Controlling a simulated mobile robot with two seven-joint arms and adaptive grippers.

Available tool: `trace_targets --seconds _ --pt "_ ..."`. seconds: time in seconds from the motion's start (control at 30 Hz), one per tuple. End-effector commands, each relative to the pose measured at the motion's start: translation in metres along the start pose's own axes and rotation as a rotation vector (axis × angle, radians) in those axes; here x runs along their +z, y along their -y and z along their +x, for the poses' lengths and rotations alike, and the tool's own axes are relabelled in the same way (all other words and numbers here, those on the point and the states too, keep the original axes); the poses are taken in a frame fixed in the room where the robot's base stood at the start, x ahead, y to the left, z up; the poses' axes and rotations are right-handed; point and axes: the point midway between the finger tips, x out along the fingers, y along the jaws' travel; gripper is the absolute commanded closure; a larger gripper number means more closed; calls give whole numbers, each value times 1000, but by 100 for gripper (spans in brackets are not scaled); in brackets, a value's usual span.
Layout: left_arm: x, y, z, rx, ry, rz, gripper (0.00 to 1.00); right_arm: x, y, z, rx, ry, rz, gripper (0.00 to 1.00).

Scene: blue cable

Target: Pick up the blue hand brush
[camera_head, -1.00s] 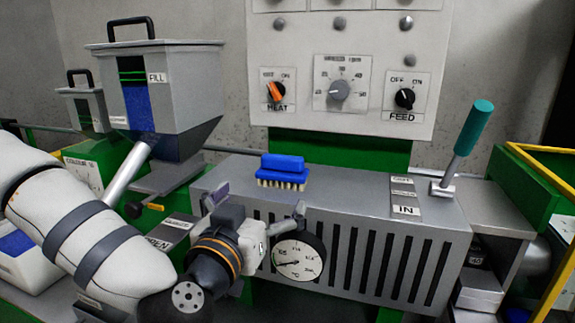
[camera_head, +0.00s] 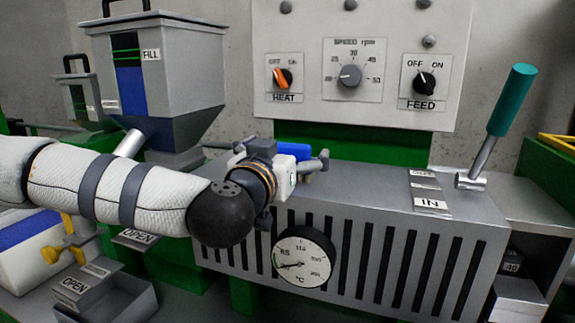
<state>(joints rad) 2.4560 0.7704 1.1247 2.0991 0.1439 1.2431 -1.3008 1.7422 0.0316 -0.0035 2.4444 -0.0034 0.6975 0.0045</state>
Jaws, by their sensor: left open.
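The blue hand brush (camera_head: 296,150) lies on top of the grey slotted machine housing (camera_head: 380,195). Only part of its blue back shows; its bristles and the rest are hidden behind my left gripper. My left gripper (camera_head: 283,158) is in front of the brush, with one finger to each side of it in the picture. The gripper is open. I cannot tell whether the fingers touch the brush. My right gripper is not in view.
A round dial gauge (camera_head: 303,257) is on the housing's front. A control panel (camera_head: 300,110) is behind, and a FILL hopper (camera_head: 185,90) stands at the left.

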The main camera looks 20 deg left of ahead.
Motion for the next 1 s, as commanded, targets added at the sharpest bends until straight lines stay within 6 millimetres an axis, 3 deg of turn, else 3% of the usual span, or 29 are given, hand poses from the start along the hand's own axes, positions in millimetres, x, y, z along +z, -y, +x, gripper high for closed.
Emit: trace_targets --seconds 0.2,0.43,0.77,0.87,1.0 --pt "0 0 2 1 -1 0 0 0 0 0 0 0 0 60" --pt "0 0 1 1 -1 0 52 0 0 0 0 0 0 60" --pt "-3 0 1 0 -2 0 54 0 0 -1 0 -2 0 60" --pt "-14 0 1 1 -6 1 54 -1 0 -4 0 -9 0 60" --pt "-52 -3 -8 4 -16 1 54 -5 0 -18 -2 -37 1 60"
